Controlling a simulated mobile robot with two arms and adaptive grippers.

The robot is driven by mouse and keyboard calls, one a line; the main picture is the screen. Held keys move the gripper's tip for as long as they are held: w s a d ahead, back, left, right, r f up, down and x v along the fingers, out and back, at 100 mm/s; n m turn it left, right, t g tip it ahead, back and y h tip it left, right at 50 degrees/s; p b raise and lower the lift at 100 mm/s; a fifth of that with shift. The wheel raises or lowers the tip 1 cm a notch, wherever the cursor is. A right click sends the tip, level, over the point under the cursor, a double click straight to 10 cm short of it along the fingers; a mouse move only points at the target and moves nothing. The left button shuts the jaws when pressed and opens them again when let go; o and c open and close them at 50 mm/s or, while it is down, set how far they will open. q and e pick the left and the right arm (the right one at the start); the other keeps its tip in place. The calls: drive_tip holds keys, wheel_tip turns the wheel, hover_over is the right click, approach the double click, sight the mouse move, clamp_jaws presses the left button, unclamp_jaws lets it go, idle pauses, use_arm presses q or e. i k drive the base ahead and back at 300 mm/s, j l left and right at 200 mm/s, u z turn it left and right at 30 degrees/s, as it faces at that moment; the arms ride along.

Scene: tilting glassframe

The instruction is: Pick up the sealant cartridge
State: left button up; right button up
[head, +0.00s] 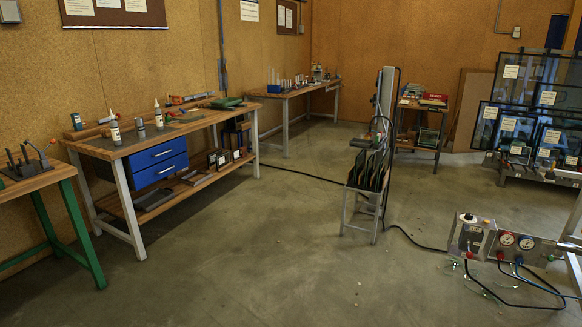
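Two white upright bottles with pointed tips, one on the left (115,131) and one further right (158,116), stand on the wooden workbench (190,127) at left. Either could be the sealant cartridge; at this size I cannot tell. A grey cylinder (140,128) stands between them, and a small teal container (77,121) stands to their left. Neither of my grippers is in view.
A green-legged table (35,178) stands at the near left. Open floor (240,240) lies before the workbench. A rack (368,170) stands mid-floor with a trailing cable. A gauge panel (525,245) with hoses and glass panels (520,125) are at right.

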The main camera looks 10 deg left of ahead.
sight(114, 126)
drive_tip(key=i+j+u, duration=0.25)
drive_tip(key=i, duration=0.4)
drive_tip(key=i+u, duration=0.3)
drive_tip(key=i, duration=0.3)
drive_tip(key=i+l+u, duration=0.25)
drive_tip(key=i+u, duration=0.25)
drive_tip(key=i, duration=0.3)
drive_tip(key=i+l+u, duration=0.5)
drive_tip(key=i, duration=0.3)
drive_tip(key=i+l+u, duration=0.5)
drive_tip(key=i+l, duration=0.15)
drive_tip(key=l, duration=0.25)
